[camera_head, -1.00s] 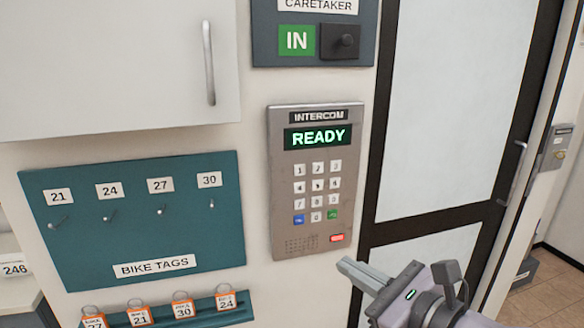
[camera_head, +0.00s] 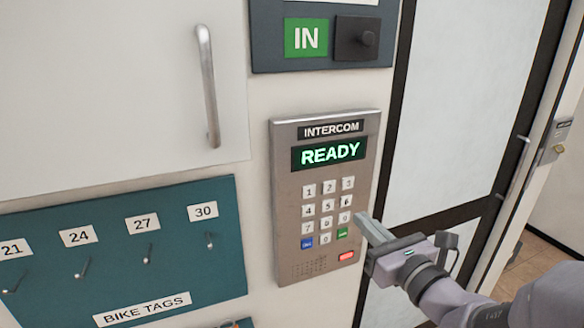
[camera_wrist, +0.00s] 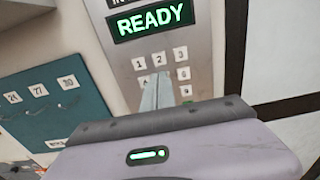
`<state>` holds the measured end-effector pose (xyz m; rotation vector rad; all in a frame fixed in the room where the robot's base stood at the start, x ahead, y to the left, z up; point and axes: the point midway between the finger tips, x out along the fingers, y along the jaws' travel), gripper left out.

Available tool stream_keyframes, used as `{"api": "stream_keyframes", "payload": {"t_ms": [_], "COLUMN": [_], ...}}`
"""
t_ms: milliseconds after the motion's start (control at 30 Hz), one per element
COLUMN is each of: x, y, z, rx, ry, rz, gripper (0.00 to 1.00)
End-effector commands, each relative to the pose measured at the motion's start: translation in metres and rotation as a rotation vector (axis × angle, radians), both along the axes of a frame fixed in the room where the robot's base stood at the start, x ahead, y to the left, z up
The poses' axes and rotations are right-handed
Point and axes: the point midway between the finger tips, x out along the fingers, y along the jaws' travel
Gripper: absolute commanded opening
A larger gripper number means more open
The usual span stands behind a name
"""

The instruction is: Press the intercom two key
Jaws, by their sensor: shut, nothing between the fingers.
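The intercom (camera_head: 285,215) is a grey metal panel on the wall, with a lit green READY display (camera_head: 328,152). Its white number keys stand in rows below the display. The two key (camera_head: 329,187) is in the middle of the top row; it also shows in the wrist view (camera_wrist: 158,59). My gripper (camera_head: 363,222) is shut and empty, just right of the keypad's lower rows in the head view. In the wrist view my fingers (camera_wrist: 156,92) point up toward the keypad, below the two key, and hide several lower keys. I see no clear contact with the panel.
A teal bike tags board (camera_head: 125,250) with hooks hangs at the left. A white cabinet door with a metal handle (camera_head: 208,85) is above it. The caretaker panel (camera_head: 322,38) with a dark knob is above the intercom. A black-framed glass door (camera_head: 455,110) stands right.

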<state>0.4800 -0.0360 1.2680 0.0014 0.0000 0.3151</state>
Motion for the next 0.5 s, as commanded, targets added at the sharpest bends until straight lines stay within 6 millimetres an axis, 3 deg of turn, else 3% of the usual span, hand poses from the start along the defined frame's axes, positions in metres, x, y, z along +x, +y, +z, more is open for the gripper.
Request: {"api": "stream_keyframes", "payload": {"t_ms": [67, 167, 267, 500], "x": [0.009, 0.020, 0.040, 0.085], "y": [0.003, 0.007, 0.014, 0.029], "z": [0.012, 0.011, 0.002, 0.000], "rx": [0.007, 0.004, -0.003, -0.003], "ry": [0.004, 0.006, -0.001, -0.001], "rz": [0.004, 0.001, 0.003, 0.002], "gripper": [0.00, 0.00, 0.00, 0.00]}}
